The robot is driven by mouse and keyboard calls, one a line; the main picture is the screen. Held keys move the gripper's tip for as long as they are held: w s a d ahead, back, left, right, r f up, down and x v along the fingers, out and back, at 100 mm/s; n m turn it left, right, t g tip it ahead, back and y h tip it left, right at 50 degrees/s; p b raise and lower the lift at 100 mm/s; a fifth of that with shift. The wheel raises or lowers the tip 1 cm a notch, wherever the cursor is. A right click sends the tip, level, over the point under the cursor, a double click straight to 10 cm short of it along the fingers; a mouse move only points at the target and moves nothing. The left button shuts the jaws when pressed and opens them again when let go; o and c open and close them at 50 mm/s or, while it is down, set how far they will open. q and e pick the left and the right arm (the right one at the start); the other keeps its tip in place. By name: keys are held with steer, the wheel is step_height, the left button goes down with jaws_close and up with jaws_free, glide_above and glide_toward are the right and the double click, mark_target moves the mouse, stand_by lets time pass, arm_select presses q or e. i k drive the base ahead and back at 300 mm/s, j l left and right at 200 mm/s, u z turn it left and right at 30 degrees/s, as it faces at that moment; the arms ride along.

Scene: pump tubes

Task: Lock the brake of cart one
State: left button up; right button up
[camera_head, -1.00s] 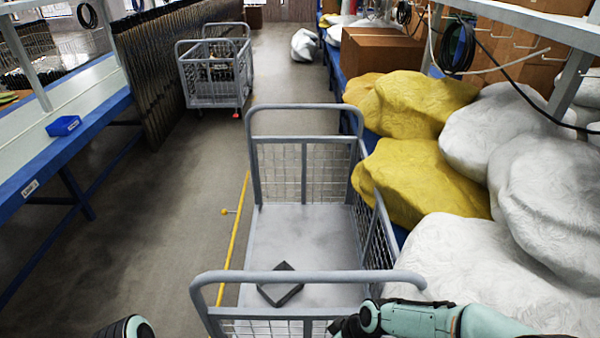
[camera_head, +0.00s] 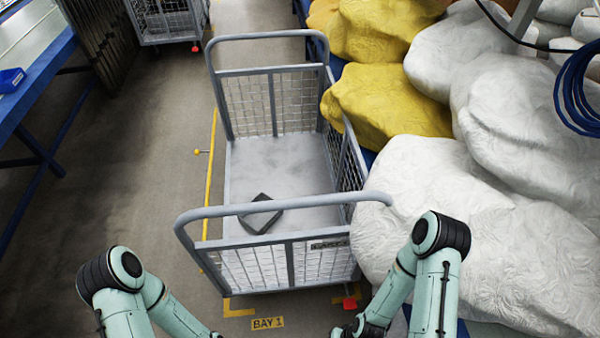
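The near grey wire-mesh cart (camera_head: 290,210) stands in front of me over the floor marking "BAY 1". A dark label (camera_head: 328,244) on its near side is too small to read surely. A red brake pedal (camera_head: 350,303) shows low at its near right corner; its locked state cannot be told. My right gripper (camera_head: 345,331) is at the bottom edge, just below the pedal and apparently apart from it; its fingers are not clear. My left arm reaches down at the bottom left, with its gripper below the picture.
A dark flat block (camera_head: 260,213) lies on the cart bed. White sacks (camera_head: 450,220) and yellow sacks (camera_head: 385,100) crowd the right side. Another cart (camera_head: 168,18) with a red pedal (camera_head: 195,48) stands at the back left. The floor left of the cart is mostly clear.

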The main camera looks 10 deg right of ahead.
mark_target(349, 302)
steer(key=k+z, duration=0.35)
steer(key=z, duration=0.15)
steer(key=k+z, duration=0.35)
steer(key=z, duration=0.15)
